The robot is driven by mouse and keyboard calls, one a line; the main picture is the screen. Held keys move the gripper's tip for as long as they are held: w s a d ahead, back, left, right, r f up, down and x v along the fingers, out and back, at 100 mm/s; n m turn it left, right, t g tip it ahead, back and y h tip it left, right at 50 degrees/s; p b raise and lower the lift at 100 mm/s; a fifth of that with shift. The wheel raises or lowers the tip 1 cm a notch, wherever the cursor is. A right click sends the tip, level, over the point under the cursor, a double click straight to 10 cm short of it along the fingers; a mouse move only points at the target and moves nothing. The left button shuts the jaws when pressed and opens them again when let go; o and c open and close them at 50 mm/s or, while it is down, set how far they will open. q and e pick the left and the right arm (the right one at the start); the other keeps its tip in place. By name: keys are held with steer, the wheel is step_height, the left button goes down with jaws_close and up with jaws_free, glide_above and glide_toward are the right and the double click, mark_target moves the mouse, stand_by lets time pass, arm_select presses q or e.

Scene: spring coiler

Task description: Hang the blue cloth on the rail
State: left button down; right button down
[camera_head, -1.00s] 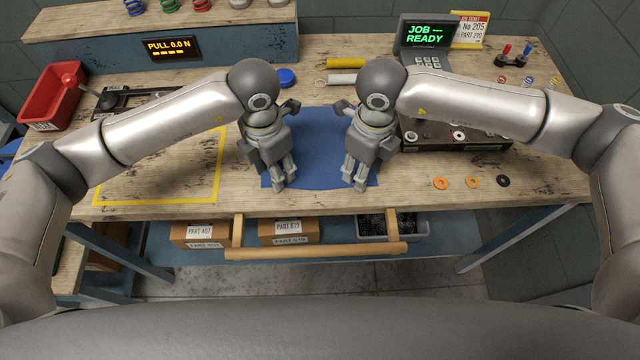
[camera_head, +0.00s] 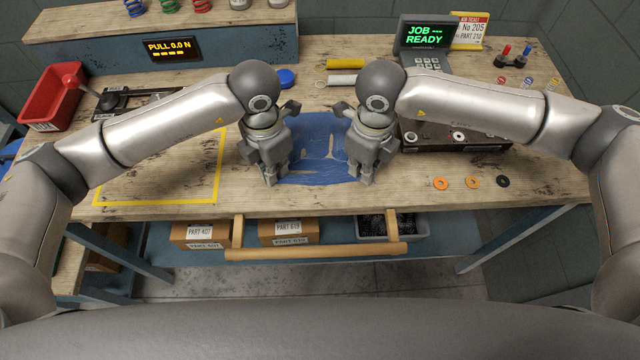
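The blue cloth (camera_head: 318,150) lies on the wooden bench between my two grippers, its surface wrinkled and bunched. My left gripper (camera_head: 275,183) points down at the cloth's left front edge, its fingers closed on the cloth there. My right gripper (camera_head: 360,180) points down at the right front edge, also closed on the cloth. The fingertips partly hide the pinched cloth. The wooden rail (camera_head: 315,252) runs along the bench front, below the top, on two wooden brackets. It is bare.
A yellow taped outline (camera_head: 150,202) marks the bench at left. A dark fixture block (camera_head: 460,140) stands right of my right gripper, with orange and black washers (camera_head: 457,182) before it. Cardboard boxes (camera_head: 288,233) and a grey bin (camera_head: 420,226) sit on the shelf behind the rail.

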arm_select(q)
steer(key=shift+a, duration=0.1)
arm_select(e)
steer(key=shift+d, duration=0.1)
